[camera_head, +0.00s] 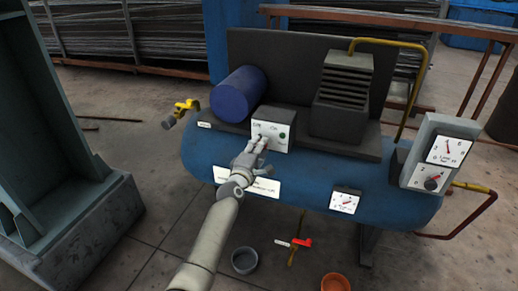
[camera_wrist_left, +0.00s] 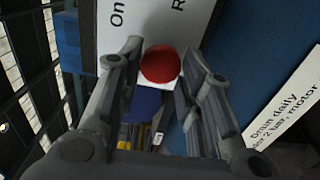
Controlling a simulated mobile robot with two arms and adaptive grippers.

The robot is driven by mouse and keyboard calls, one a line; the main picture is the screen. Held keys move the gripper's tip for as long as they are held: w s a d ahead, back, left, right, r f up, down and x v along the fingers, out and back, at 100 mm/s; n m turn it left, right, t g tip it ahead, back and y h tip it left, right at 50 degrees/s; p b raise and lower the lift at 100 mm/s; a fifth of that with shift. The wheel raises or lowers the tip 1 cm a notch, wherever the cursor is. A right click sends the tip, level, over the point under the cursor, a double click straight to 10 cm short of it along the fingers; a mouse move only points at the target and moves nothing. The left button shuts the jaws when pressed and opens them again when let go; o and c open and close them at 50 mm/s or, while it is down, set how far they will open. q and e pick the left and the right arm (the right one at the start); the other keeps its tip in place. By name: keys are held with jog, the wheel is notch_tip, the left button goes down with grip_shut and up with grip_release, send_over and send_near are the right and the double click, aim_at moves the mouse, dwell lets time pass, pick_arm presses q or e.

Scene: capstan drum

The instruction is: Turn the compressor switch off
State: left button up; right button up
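The compressor's white switch box (camera_head: 282,124) stands on top of the blue tank, with "On" lettering and a small dark green lamp on its face. My left gripper (camera_head: 260,143) is in front of the lower left of this face and hides part of it. In the left wrist view, a round red knob (camera_wrist_left: 160,64) shows between the tips of my left gripper (camera_wrist_left: 164,52). The fingers are apart, with small visible gaps beside the knob; contact cannot be told. The white panel with "On" (camera_wrist_left: 150,18) is behind. My right gripper is not in view.
The blue tank (camera_head: 395,205) carries a dark blue motor (camera_head: 238,94), a finned block (camera_head: 342,92) and gauges. A yellow valve (camera_head: 186,106) sticks out left. A red-handled drain valve (camera_head: 301,242) hangs below, near a grey bowl (camera_head: 245,261) and an orange bowl (camera_head: 335,283).

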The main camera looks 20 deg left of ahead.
pick_arm(q)
jog(key=o, duration=0.3)
jog(key=shift+s, duration=0.1)
jog(key=s, duration=1.1)
jog(key=shift+s+a, duration=0.25)
jog(key=shift+s, duration=0.15)
